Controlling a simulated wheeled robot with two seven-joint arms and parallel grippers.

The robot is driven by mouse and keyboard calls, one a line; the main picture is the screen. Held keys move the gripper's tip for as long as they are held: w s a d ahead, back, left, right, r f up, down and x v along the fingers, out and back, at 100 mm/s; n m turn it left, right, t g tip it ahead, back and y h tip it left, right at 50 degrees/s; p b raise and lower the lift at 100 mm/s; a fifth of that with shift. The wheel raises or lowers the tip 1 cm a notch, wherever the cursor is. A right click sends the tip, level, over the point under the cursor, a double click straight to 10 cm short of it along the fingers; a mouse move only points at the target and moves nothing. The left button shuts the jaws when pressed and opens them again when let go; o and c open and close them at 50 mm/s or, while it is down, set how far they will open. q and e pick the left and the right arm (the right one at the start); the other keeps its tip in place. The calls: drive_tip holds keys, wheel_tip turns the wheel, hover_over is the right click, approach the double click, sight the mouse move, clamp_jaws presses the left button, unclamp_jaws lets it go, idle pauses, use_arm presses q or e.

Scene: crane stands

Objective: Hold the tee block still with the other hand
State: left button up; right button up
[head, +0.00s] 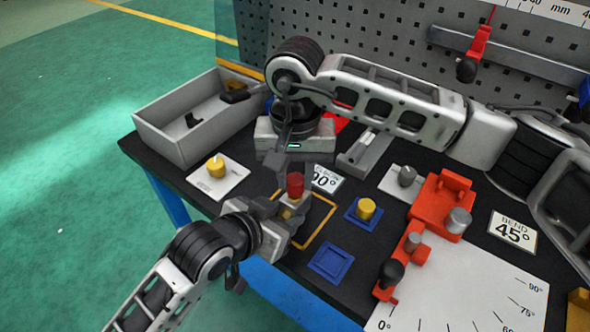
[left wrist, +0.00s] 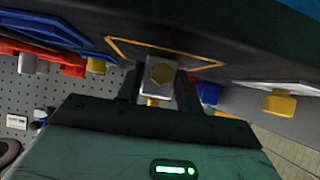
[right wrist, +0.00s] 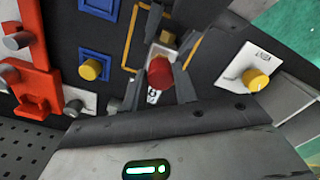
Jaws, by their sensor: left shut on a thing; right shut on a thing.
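The tee block, a grey block with yellow hex fittings, stands in the yellow-outlined area near the table's front edge; it shows in the left wrist view (left wrist: 160,72). A red cylinder (head: 295,186) stands upright on top of it. My left gripper (head: 288,212) comes in low from the left, with a finger on each side of the block, shut on it. My right gripper (head: 296,172) reaches down from above and is shut on the red cylinder, which also shows between its fingers in the right wrist view (right wrist: 160,73). The fingers partly hide the block.
A grey bin (head: 190,117) with dark parts stands at the back left. A white plate with a yellow knob (head: 216,167) lies left of the grippers. To the right are blue pads (head: 332,262), a yellow cylinder (head: 366,209) and an orange bending fixture (head: 440,205). A perforated panel rises behind.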

drive_tip(key=shift+f, duration=0.3)
drive_tip(key=m, duration=0.5)
drive_tip(key=shift+a+m, duration=0.1)
drive_tip(key=shift+m, duration=1)
drive_tip(key=m, duration=0.3)
drive_tip(key=shift+w, duration=0.1)
